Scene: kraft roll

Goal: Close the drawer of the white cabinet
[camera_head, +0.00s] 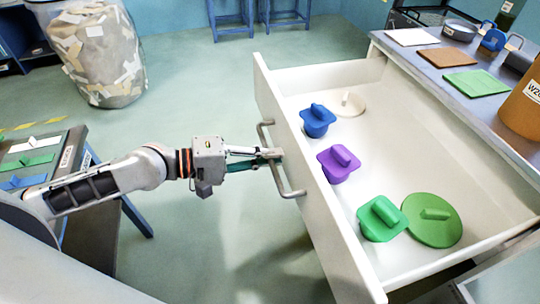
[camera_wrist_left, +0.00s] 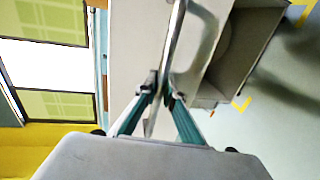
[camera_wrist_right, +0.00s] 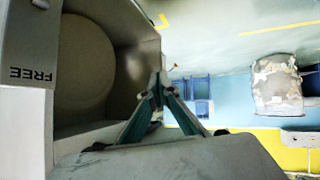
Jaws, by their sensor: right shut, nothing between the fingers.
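The white cabinet's drawer (camera_head: 440,145) is pulled far out, with its front panel (camera_head: 318,200) facing left. A grey bar handle (camera_head: 290,192) is on that panel. My left gripper (camera_head: 272,154) is at the handle, its fingertips touching the bar. In the left wrist view, the fingers (camera_wrist_left: 163,90) close in on both sides of the bar (camera_wrist_left: 177,40). My right gripper (camera_wrist_right: 160,88) is shut and empty beside an open grey compartment, and is out of the head view.
The drawer holds blue (camera_head: 318,120), purple (camera_head: 338,163) and green (camera_head: 382,218) knobbed pieces, a green disc (camera_head: 434,220) and a cream disc (camera_head: 348,104).

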